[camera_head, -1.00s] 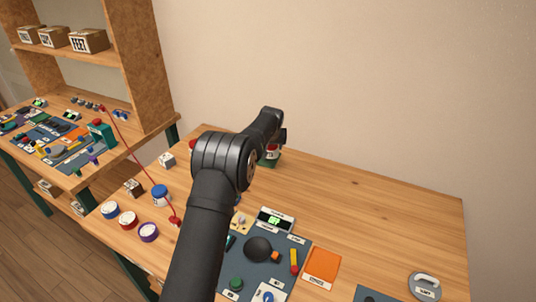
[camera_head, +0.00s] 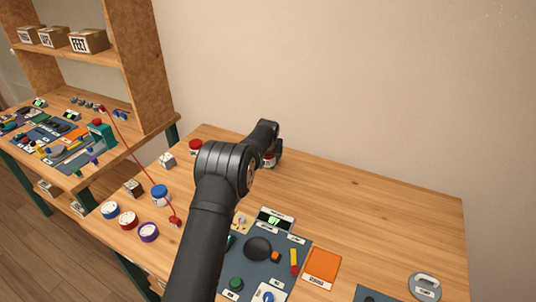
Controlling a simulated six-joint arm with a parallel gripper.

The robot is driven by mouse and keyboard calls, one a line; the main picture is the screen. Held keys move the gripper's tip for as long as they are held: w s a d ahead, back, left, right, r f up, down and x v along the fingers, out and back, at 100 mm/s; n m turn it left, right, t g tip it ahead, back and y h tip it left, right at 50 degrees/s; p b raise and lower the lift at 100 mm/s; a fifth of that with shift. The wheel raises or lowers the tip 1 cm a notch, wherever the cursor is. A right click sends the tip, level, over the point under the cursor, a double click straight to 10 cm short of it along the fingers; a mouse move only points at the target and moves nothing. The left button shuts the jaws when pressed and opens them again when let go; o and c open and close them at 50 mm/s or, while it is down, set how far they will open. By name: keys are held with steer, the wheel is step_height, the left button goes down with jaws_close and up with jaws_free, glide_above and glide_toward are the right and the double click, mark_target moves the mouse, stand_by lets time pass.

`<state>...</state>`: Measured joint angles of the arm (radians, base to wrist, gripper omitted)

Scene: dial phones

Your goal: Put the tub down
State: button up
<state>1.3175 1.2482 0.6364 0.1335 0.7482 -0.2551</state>
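My gripper (camera_head: 277,153) is at the far middle of the wooden table (camera_head: 380,205), low over the tabletop and partly hidden by my own wrist. A small tub with red and white on it (camera_head: 268,160) is at the gripper, and only part of it shows. The gripper appears shut on this tub, though the fingers are hard to make out. The tub's base is close to the tabletop, and I cannot tell whether it touches.
A red-lidded tub (camera_head: 195,147) stands left of my arm, and a blue-lidded tub (camera_head: 160,194) stands nearer. Several coloured round items (camera_head: 128,220) are at the left edge. A dial panel (camera_head: 258,248) and an orange pad (camera_head: 322,264) lie in front.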

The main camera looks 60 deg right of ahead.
steer(key=shift+r, duration=0.4)
steer(key=v, duration=1.1)
steer(key=shift+a+r, duration=0.2)
steer(key=shift+s, duration=0.1)
steer(key=x, duration=1.2)
steer(key=shift+r, duration=0.95)
